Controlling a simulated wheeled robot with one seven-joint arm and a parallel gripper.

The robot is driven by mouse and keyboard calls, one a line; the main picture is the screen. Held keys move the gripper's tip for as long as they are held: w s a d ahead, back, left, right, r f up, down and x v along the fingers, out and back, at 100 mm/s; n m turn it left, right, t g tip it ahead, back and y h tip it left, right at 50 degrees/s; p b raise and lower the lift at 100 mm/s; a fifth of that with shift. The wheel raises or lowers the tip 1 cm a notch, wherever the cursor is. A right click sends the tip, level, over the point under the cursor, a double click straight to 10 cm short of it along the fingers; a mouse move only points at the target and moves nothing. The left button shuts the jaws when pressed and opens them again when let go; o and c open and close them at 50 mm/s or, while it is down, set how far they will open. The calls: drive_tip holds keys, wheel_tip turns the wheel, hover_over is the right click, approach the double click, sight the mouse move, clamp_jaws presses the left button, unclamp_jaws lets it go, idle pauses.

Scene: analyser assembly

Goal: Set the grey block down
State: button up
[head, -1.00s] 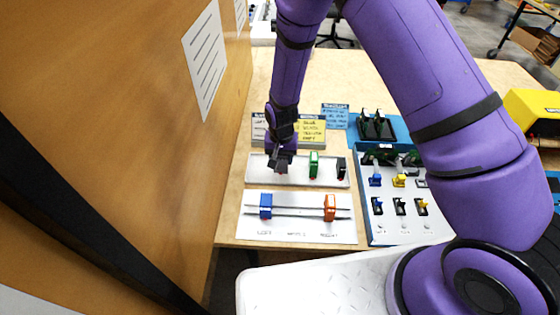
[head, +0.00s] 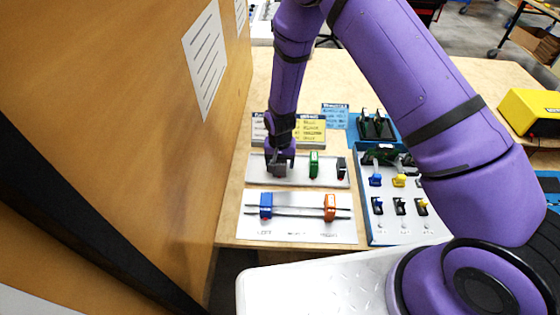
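The grey block (head: 279,171) is small and dark in the head view, at the left part of the pale tray (head: 328,182). My gripper (head: 280,161) points down over it, with its fingertips around the block's upper part. The block's lower end appears at the tray's surface, but I cannot tell whether it rests there. The view is too small to show whether the fingers still press on it.
A green block (head: 314,165) and a black block (head: 341,168) stand in the same tray. In front, a white board (head: 297,230) carries rails with a blue block (head: 266,205) and an orange block (head: 330,207). A wooden panel (head: 120,110) rises at the left.

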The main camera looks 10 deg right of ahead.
drive_tip(key=shift+r, duration=0.15)
wheel_tip(320, 180, up, 12)
drive_tip(key=s+d+r+t, duration=0.1)
drive_tip(key=s+d+r, duration=0.25)
drive_tip(key=r, duration=0.65)
drive_tip(key=s+d+r+n+t+y, duration=0.1)
drive_tip(key=s+d+r, duration=0.1)
drive_tip(key=d+r, duration=0.5)
drive_tip(key=s+d+r+t, duration=0.1)
drive_tip(key=s+d+r, duration=0.15)
drive_tip(key=r, duration=0.95)
drive_tip(key=s+d+r, duration=0.3)
drive_tip(key=s, duration=0.4)
drive_tip(key=s+d+r+t, duration=0.1)
drive_tip(key=s+d+r, duration=0.1)
drive_tip(key=s, duration=0.5)
drive_tip(key=s+d+r+n+t+h, duration=0.1)
drive_tip(key=s+d+r, duration=0.2)
drive_tip(key=s, duration=0.4)
drive_tip(key=shift+s+d+r, duration=0.3)
drive_tip(key=shift+s+r, duration=0.05)
drive_tip(key=shift+r, duration=0.4)
idle(1.6)
